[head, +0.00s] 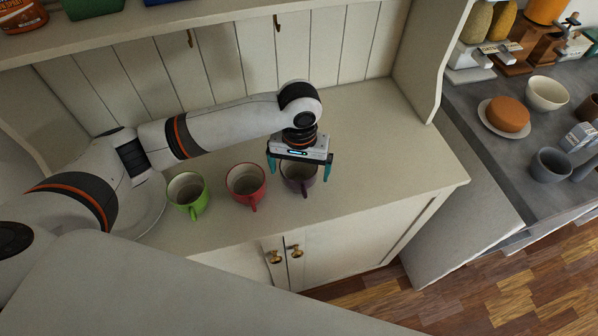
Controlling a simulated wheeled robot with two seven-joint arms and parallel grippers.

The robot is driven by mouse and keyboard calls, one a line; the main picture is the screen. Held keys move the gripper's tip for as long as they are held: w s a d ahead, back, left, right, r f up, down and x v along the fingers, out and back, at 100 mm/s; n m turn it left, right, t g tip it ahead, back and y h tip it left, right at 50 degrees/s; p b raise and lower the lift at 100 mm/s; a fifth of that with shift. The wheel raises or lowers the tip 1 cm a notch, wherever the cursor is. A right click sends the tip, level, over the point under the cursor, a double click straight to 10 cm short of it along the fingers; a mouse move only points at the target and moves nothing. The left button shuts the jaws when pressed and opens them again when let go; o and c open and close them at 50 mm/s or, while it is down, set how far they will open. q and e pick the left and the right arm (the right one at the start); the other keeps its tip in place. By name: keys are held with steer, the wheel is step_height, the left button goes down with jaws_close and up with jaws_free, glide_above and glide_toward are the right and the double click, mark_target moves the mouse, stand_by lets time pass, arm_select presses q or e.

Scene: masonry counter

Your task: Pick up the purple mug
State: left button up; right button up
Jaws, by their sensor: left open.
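The purple mug (304,187) stands on the cream counter (390,150), at the right end of a row of three mugs. Its handle faces the front of the counter. My left gripper (299,170) is open, pointing down over the purple mug, with one teal finger on each side of it in the picture. The gripper body hides part of the mug's rim. I cannot tell whether the fingers touch the mug. My right gripper does not show.
A red mug (245,182) stands close left of the purple mug, then a green mug (187,194). A white plate (149,208) lies partly behind my left arm. A shelf (222,21) runs above. The counter to the right is clear.

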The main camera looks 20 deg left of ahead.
mark_target(298, 180)
arm_select(q)
step_height(298, 180, down, 4)
steer(key=shift+a+f+p, duration=0.15)
steer(key=shift+p, duration=0.4)
steer(key=shift+f, duration=0.55)
steer(key=shift+w, duration=0.1)
steer(key=c, duration=1.1)
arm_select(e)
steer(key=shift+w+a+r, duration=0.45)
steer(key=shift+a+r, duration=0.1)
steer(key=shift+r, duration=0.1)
